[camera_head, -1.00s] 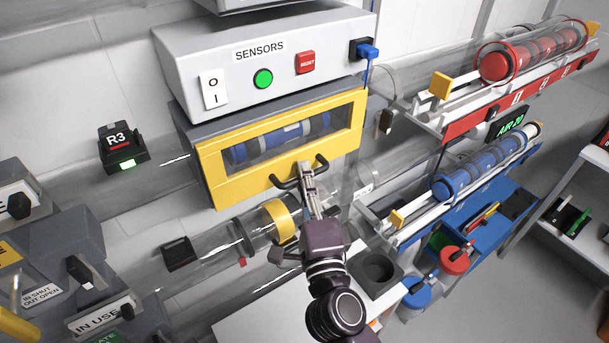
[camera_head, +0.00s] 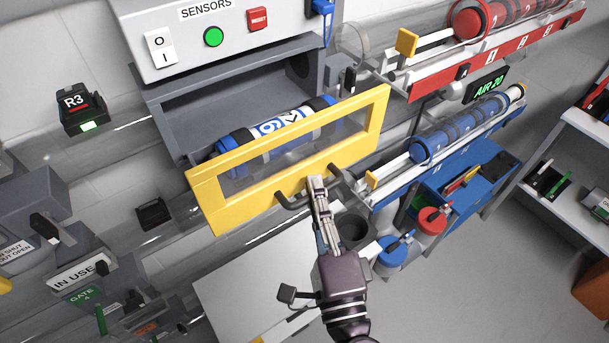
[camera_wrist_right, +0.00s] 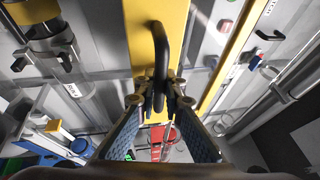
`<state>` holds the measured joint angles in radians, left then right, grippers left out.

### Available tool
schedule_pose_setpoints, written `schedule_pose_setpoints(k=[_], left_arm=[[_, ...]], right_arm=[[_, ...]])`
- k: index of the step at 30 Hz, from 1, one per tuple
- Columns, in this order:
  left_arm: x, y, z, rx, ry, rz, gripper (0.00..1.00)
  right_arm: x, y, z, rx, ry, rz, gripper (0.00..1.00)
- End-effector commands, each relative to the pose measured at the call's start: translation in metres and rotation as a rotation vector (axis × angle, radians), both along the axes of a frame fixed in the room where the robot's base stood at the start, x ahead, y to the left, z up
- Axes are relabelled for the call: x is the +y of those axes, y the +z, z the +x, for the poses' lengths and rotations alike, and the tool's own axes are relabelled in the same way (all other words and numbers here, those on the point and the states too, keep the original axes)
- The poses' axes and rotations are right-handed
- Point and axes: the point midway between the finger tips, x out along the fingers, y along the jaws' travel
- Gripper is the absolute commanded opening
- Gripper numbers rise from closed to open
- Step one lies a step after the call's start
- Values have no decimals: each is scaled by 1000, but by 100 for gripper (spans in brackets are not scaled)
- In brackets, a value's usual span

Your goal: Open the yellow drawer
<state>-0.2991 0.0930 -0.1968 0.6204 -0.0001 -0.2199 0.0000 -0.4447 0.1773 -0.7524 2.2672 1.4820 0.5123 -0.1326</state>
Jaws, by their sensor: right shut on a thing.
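The yellow drawer (camera_head: 222,208) has a yellow window-frame front and stands pulled out from its grey housing (camera_head: 185,112). A blue and white canister (camera_head: 282,124) lies inside it, partly seen over and through the front. The dark handle (camera_head: 290,200) is on the lower part of the front. My right gripper (camera_head: 318,184) is shut on this handle. In the right wrist view the fingers (camera_wrist_right: 160,97) close around the black handle (camera_wrist_right: 161,45) against the yellow front (camera_wrist_right: 142,65). My left gripper is in neither view.
The grey SENSORS box (camera_head: 200,45) sits above the housing. Racks with red capsules (camera_head: 470,22) and blue capsules (camera_head: 432,146) stand to the right. A white table (camera_head: 235,290) is below. Grey wall boxes (camera_head: 30,220) are at left.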

Motion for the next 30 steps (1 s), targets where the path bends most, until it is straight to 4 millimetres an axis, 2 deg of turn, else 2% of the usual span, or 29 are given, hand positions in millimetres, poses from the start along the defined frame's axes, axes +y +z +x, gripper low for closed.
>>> schedule_pose_setpoints(k=[5, 12, 17, 18, 20, 30], left_arm=[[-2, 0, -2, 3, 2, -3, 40], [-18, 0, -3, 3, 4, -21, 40], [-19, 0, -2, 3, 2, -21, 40], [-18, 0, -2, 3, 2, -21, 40], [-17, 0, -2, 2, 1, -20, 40], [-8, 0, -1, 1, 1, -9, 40]], right_arm=[[-3, -2, -6, 4, 1, -1, 0], [-4, -1, -7, 2, 2, 0, 0], [-4, -1, -7, 2, 2, 0, 0], [-4, -1, -7, 2, 2, 0, 11], [-4, -1, -7, 2, 2, 0, 17], [-4, -1, -10, 2, 2, -1, 17]])
